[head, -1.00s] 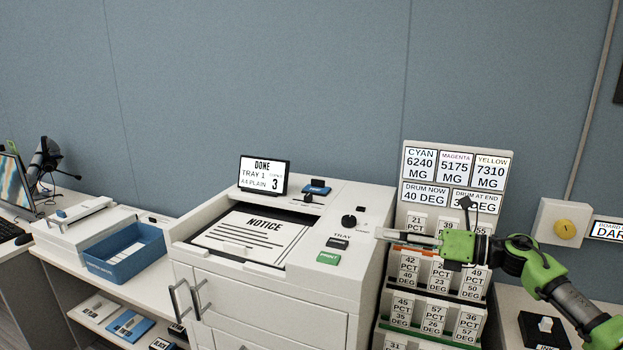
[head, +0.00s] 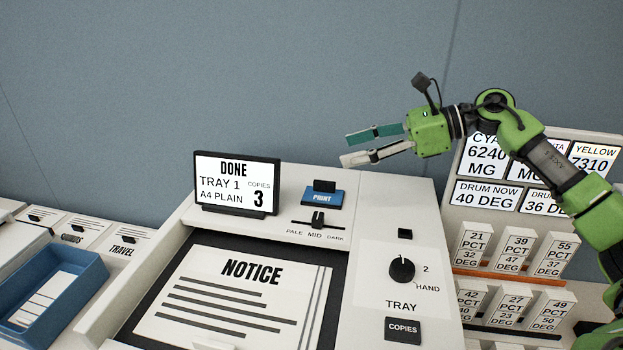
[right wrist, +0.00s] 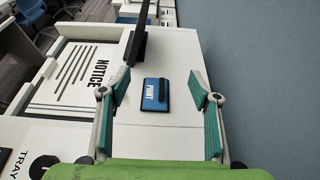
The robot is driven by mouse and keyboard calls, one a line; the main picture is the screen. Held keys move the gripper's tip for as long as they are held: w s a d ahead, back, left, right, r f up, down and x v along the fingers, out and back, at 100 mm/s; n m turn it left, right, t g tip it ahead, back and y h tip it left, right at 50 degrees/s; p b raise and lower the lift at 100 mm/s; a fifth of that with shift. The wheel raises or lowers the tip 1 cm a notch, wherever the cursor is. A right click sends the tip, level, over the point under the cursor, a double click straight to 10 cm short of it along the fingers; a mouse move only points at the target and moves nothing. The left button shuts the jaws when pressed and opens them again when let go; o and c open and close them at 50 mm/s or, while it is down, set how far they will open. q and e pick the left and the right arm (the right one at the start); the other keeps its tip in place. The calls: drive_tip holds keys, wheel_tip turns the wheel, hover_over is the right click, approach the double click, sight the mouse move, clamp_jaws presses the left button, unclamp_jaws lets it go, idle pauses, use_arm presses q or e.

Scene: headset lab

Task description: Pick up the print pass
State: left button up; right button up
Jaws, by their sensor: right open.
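The print pass is a small blue card marked PRINT (head: 322,198) with a dark raised grip. It lies on the printer's white top, right of the display and behind the slider. In the right wrist view the print pass (right wrist: 155,95) lies between and beyond my fingers, apart from them. My left gripper is not in view.
The display (head: 236,183) reading DONE stands close left of the pass. A PALE-MID-DARK slider (head: 317,221), a tray knob (head: 402,270) and a NOTICE sheet (head: 235,300) are nearer. A blue bin (head: 85,265) stands left. Labelled cartridges (head: 515,248) stand right.

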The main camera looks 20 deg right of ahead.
approach(323, 195)
drive_tip(key=a+r, duration=0.1)
drive_tip(key=w+r+p, duration=0.1)
drive_tip(key=shift+a+r, duration=0.4)
drive_tip(key=shift+w+a+f+p, duration=0.2)
drive_tip(key=shift+w+f+p, duration=0.05)
drive_tip(key=shift+f, duration=0.3)
drive_tip(key=shift+w+a+f+p, duration=0.15)
drive_tip(key=shift+w+f+p, duration=0.1)
drive_tip(key=shift+f, duration=0.3)
drive_tip(key=shift+w+a+f, duration=0.1)
drive_tip(key=shift+w+a, duration=0.05)
drive_tip(key=p+x, duration=0.3)
drive_tip(key=x, duration=0.2)
drive_tip(key=shift+w+a, duration=0.15)
drive_tip(key=shift+a, duration=0.1)
drive_tip(key=shift+w+a+f, duration=0.15)
drive_tip(key=shift+c, duration=0.7)
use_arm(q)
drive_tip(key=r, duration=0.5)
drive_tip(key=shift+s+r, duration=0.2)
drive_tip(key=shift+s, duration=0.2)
use_arm(e)
drive_tip(key=shift+f, duration=0.1)
drive_tip(key=c, duration=0.8)
